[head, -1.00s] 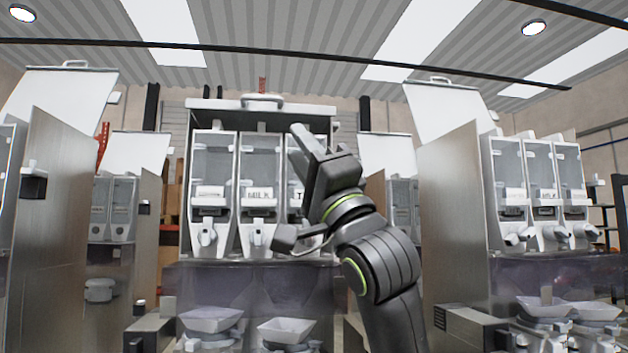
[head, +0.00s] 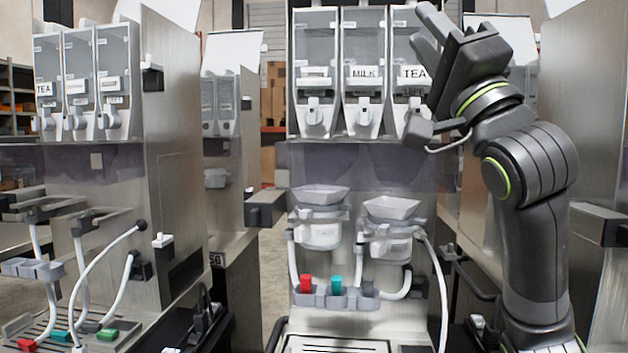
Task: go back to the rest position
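My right arm comes up from the lower right in the head view. My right gripper (head: 421,78) is raised in front of the upper right part of the middle dispenser (head: 364,100). Its two fingers are spread wide apart, one up and one down, with nothing between them. It hides part of the TEA container (head: 409,72); whether it touches the dispenser I cannot tell. My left gripper is not in view.
Under the middle dispenser are two hoppers, left (head: 320,195) and right (head: 391,207), with a red cup-like piece (head: 306,283) and a teal one (head: 336,284) below. Another dispenser (head: 88,75) stands left. A narrow floor gap (head: 271,270) lies between them.

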